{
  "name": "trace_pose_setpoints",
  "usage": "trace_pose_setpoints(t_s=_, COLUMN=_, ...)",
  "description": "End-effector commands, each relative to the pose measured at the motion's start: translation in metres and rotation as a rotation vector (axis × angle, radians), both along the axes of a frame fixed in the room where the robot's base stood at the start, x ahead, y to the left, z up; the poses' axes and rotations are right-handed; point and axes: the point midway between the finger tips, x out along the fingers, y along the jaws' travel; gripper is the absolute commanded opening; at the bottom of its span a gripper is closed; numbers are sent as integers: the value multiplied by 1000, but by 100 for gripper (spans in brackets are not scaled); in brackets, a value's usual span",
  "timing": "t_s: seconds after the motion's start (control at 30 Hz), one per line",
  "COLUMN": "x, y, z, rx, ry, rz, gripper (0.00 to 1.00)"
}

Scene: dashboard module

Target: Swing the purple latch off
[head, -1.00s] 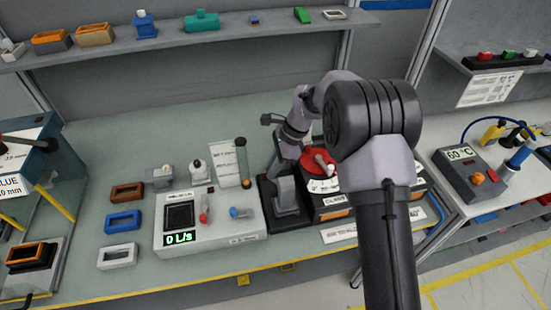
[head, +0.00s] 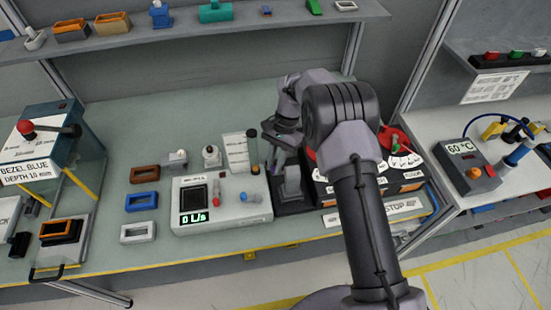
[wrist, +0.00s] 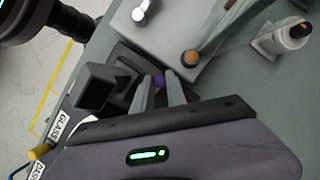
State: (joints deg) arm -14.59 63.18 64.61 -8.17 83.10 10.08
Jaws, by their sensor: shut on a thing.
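In the wrist view, a small purple piece (wrist: 160,81), which looks like the latch, sits between the tips of my gripper (wrist: 161,88). The two grey fingers are closed on it, and they hide most of it. A dark fixture with a square block (wrist: 97,86) is just left of the fingers. In the head view, my gripper (head: 273,158) is low at the grey block (head: 292,184) on the black base, right of the white console. The purple piece cannot be made out there.
The white console (head: 222,218) with a display and knobs stands close on the left. A red dial (head: 397,138) on a labelled box is on the right, partly behind my arm. Coloured bezels (head: 141,201) lie farther left. A shelf (head: 190,30) runs along the back.

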Motion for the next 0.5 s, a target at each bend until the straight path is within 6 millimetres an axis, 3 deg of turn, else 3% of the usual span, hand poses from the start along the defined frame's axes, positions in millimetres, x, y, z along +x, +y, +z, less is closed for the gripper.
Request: trace_pose_setpoints(t_s=0.5, x=-6, y=-1, z=0, rx=0, ry=0, rz=139, gripper=0)
